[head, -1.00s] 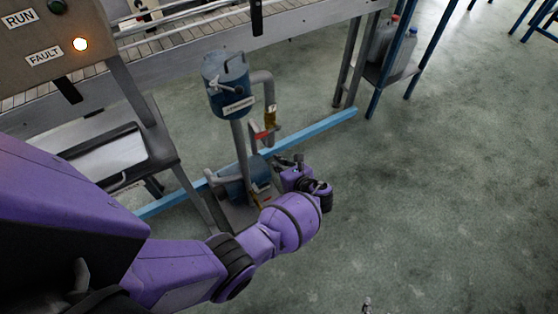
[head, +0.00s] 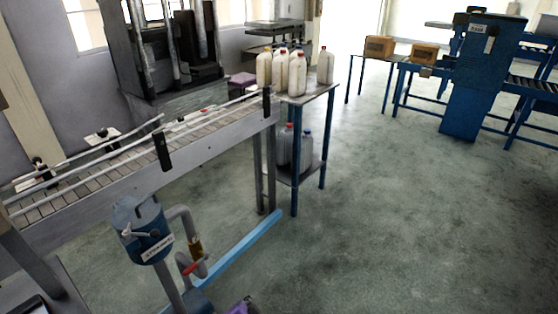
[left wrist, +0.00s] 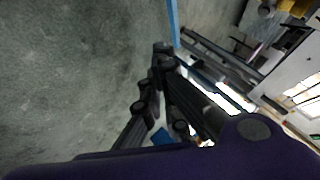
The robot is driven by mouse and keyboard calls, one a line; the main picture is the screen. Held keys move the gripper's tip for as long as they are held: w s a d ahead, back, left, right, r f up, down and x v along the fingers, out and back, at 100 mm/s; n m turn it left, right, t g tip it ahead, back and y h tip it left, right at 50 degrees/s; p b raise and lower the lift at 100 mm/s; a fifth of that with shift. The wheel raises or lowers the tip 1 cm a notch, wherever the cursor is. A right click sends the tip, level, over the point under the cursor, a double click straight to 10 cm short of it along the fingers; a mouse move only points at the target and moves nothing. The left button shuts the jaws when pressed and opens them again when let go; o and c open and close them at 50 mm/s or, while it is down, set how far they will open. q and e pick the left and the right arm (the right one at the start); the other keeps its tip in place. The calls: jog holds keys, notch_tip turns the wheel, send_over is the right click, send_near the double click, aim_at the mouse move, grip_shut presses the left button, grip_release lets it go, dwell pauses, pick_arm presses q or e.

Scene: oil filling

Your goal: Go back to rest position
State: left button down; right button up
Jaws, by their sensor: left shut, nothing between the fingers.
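My left gripper (left wrist: 163,50) shows in the left wrist view, its dark fingers shut with nothing between them, over grey floor. In the head view only a small purple part of my left arm (head: 242,306) shows at the bottom edge, and its gripper is out of that picture. A blue cylindrical tank (head: 143,232) with a white label stands at the lower left, with a grey pipe and a red-handled valve (head: 193,267) beside it. The lower part of this unit is cut off. My right gripper is not in view.
A conveyor (head: 120,165) runs along the left. A blue-legged table (head: 310,92) holds several white bottles (head: 297,75), with jugs (head: 305,150) on its lower shelf. A blue beam (head: 240,252) lies along the floor. Boxes (head: 379,46) stand farther back. The floor at centre right is clear.

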pick_arm(q)
jog(key=s+a+n, duration=0.3)
jog(key=s, duration=0.7)
jog(key=s+a+r+n, duration=0.1)
jog(key=s+a+n, duration=0.2)
jog(key=s, duration=0.7)
jog(key=s+a+r+n+p, duration=0.1)
jog(key=s+a+n, duration=0.2)
jog(key=s, duration=0.7)
jog(key=shift+r+g+h, duration=0.25)
jog(key=shift+g+h, duration=0.05)
jog(key=shift+h, duration=0.1)
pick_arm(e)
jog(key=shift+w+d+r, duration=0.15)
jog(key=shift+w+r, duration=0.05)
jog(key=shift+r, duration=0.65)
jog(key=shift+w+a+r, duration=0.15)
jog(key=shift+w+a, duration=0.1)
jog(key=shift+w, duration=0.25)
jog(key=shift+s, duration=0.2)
